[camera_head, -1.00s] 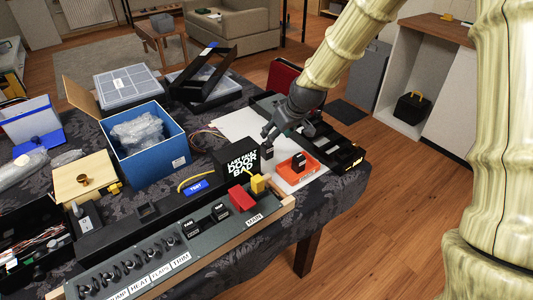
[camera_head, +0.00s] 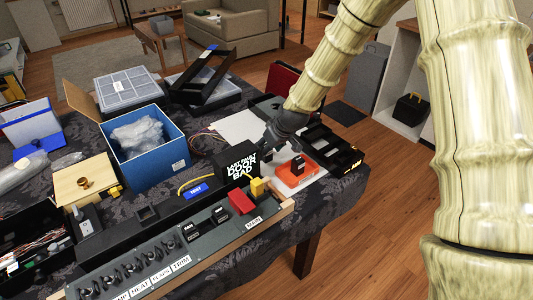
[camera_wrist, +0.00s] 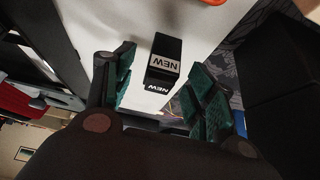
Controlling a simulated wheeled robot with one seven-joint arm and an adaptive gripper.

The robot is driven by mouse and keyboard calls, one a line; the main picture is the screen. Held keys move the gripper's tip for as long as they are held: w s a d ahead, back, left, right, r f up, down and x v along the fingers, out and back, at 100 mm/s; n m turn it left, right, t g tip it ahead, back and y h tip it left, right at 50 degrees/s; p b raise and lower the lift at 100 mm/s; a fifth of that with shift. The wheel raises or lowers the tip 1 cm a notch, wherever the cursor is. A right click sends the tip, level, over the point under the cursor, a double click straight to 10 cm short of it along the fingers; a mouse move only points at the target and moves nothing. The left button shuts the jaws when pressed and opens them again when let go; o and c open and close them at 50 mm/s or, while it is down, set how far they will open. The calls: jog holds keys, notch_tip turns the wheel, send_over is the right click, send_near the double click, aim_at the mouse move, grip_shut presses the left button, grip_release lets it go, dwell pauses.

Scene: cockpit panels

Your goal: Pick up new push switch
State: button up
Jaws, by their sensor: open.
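A black push switch with white "NEW" labels (camera_wrist: 163,62) stands on a white sheet in the wrist view. My gripper (camera_wrist: 160,82) is open, with a dark green padded finger on each side of the switch; neither finger visibly touches it. In the head view my gripper (camera_head: 267,150) is low over the white sheet, behind the black "DOOR BAD" box (camera_head: 238,160). I cannot make out the new switch there. Another black switch (camera_head: 297,165) sits in an orange tray (camera_head: 309,173), just right of my gripper.
The white sheet (camera_head: 236,124) lies on the patterned tablecloth. A switch panel (camera_head: 170,247) with a red cover and a yellow part runs along the front. A black organizer (camera_head: 337,150) is at the right, a blue box (camera_head: 148,165) at the left.

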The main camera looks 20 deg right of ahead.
jog(key=shift+x, duration=1)
jog(key=c, duration=1.1)
jog(key=shift+r, duration=0.15)
